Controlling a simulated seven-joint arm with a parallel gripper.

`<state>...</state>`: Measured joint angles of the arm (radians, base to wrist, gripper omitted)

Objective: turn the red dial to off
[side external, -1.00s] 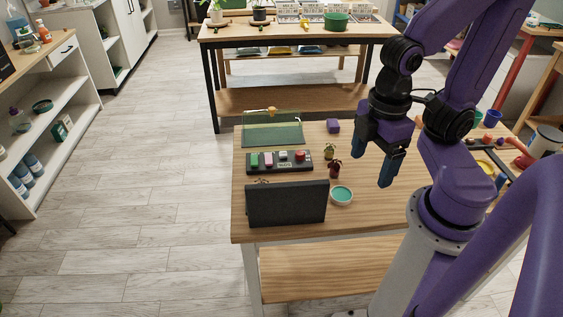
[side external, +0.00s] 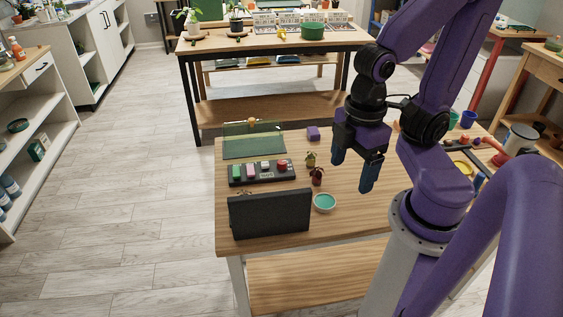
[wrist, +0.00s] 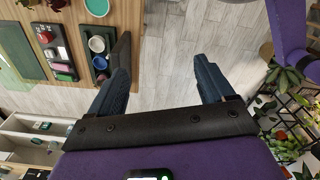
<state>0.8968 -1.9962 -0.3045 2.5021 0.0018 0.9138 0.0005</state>
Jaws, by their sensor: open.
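The red dial (side external: 282,165) sits at the right end of a dark control panel (side external: 262,180) on the wooden table. White, pink and green controls sit to its left on the same panel. In the wrist view, the panel (wrist: 62,72) is at upper left, with the red dial (wrist: 45,37) near its upper end. My gripper (side external: 352,170) is open and empty, above the table to the right of the panel and apart from it. In the wrist view, my gripper's fingers (wrist: 163,80) are spread wide with only floor between them.
A black upright board (side external: 270,213) stands in front of the panel. Small plants (side external: 317,176), a teal bowl (side external: 324,202) and a purple block (side external: 313,133) stand between the panel and my gripper. A green mat (side external: 254,146) lies behind the panel.

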